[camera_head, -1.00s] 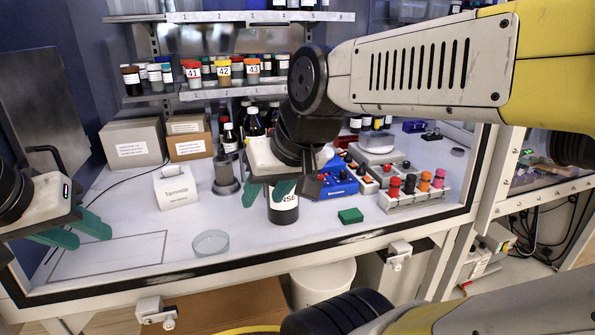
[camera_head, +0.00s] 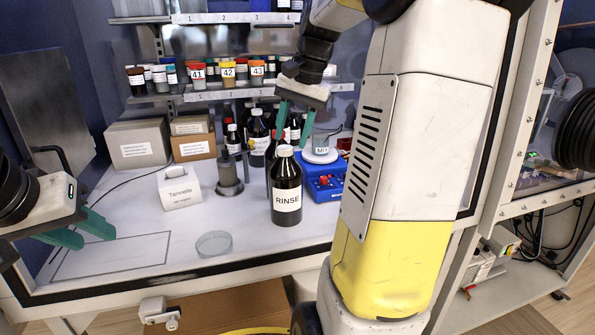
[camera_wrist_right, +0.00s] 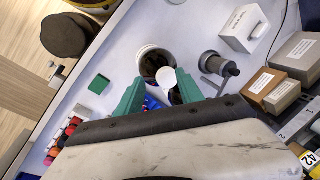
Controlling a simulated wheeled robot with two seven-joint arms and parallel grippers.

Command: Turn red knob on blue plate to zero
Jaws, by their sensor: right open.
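The blue plate (camera_head: 328,194) is on the bench right of the RINSE bottle, partly hidden behind my right arm. A small red knob (camera_head: 324,181) shows on it; its pointer and scale are too small to read. My right gripper (camera_head: 290,141) is open and empty, fingers pointing down, above and behind the RINSE bottle and left of the plate. In the right wrist view, a bit of blue (camera_wrist_right: 152,103) shows between the fingers (camera_wrist_right: 160,80), mostly covered. My left gripper (camera_head: 95,238) is open and empty, low over the bench's left front.
The dark RINSE bottle (camera_head: 287,196) stands just left of the blue plate. A clear dish (camera_head: 214,244), the Tannrelle box (camera_head: 180,188) and a grey stand (camera_head: 229,177) are further left. Shelves with jars (camera_head: 228,74) rise behind.

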